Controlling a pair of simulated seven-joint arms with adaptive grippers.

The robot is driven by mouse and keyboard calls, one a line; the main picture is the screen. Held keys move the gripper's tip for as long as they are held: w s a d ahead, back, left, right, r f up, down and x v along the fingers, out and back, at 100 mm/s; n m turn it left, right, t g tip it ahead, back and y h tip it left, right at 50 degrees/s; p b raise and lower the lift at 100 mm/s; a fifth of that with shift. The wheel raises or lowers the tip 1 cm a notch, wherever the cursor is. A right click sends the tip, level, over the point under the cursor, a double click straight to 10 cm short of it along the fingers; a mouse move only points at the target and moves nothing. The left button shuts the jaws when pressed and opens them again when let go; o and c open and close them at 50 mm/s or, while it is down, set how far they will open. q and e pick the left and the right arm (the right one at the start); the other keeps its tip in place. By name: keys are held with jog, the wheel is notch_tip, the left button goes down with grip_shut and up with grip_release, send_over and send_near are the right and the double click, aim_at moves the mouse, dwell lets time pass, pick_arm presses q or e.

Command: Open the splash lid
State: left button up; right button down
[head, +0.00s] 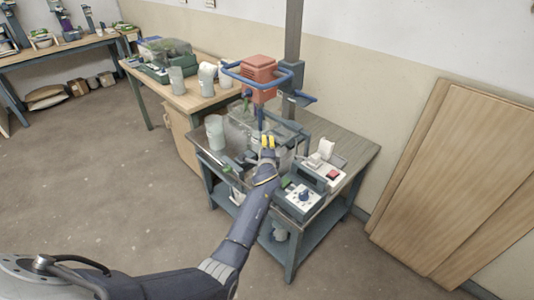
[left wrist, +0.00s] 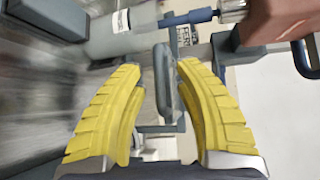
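The splash lid looks like the clear cover (head: 238,127) around the mixer's bucket on the workbench, below the red mixer head (head: 259,78). My left gripper (head: 267,142) is at the front right of this clear cover, with its yellow fingertips pointing up and away. The arm hides part of the cover's front. My right gripper is in neither view.
A control box with a knob (head: 302,197) and a unit with a red switch (head: 327,172) sit right of my gripper. A pale cup (head: 215,132) stands left of the cover. A blue loop bar (head: 228,72) surrounds the mixer head. Wooden boards (head: 450,180) lean at the right.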

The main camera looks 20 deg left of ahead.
pick_arm(q)
jog(key=v, duration=1.1)
jog(key=shift+d, duration=0.2)
jog(key=shift+s, duration=0.15)
jog(key=s+a+f+n+g, duration=0.2)
jog(key=s+f, duration=0.2)
jog(key=s, duration=0.5)
jog(key=s+a+f+n+g, duration=0.2)
jog(key=s+a+f+n, duration=0.15)
jog(key=s, duration=0.55)
jog(key=s+f+n+g+h, duration=0.1)
jog(key=s+f+n+g, duration=0.2)
jog(key=s, duration=2)
jog(key=s+d+f+g+h, duration=0.2)
jog(key=d+f, duration=0.1)
jog(key=f, duration=1.3)
jog(key=s+d+f+g+h, duration=0.1)
jog(key=d+f+g, duration=0.15)
jog(key=f, duration=1.25)
jog(key=s+f+n+g+h, duration=0.1)
jog(key=s+f+n+g, duration=0.1)
jog(key=s+f, duration=1.7)
jog(key=s+n, duration=0.1)
jog(key=s, duration=0.1)
jog(key=shift+s+f+h, duration=0.4)
